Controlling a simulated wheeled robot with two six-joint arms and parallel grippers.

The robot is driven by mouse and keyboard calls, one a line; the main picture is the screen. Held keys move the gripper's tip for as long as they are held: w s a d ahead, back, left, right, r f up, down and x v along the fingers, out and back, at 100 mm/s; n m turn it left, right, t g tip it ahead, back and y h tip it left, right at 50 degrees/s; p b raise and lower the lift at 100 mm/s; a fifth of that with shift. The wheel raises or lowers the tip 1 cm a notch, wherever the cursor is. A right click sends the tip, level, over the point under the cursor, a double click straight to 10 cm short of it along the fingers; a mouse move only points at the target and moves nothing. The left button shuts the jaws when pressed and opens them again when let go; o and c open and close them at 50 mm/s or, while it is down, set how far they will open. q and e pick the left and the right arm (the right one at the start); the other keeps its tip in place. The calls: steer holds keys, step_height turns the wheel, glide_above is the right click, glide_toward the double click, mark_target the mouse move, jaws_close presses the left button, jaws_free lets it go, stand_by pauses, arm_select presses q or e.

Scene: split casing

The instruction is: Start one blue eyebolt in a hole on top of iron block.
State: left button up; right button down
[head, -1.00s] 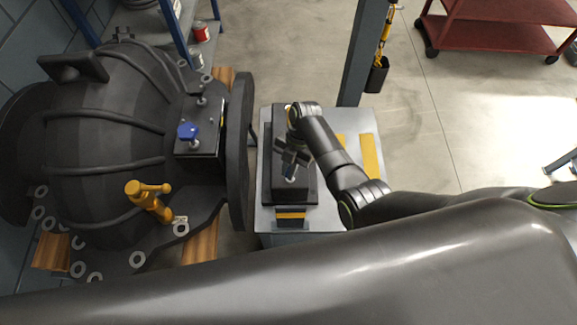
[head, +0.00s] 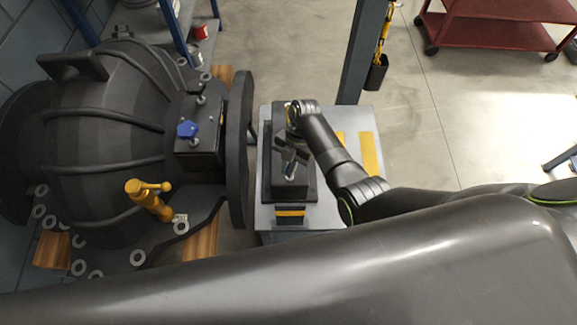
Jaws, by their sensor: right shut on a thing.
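The iron block (head: 288,189) is a dark stepped block on the grey table to the right of the large casing. My right gripper (head: 288,168) points down over the top of the block, shut on a small piece. In the earlier frame this piece shows blue, so it looks like the blue eyebolt; now mostly a pale metallic bit shows at the fingertips. The fingers hide most of it. I cannot tell whether its shank is in a hole or just above the top. My left gripper is not in view.
The grey table (head: 351,120) also carries yellow strips (head: 369,155). A post (head: 363,55) rises behind the table.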

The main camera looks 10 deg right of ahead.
steer(key=shift+f+b, duration=0.65)
steer(key=shift+f, duration=0.2)
stand_by(0.5)
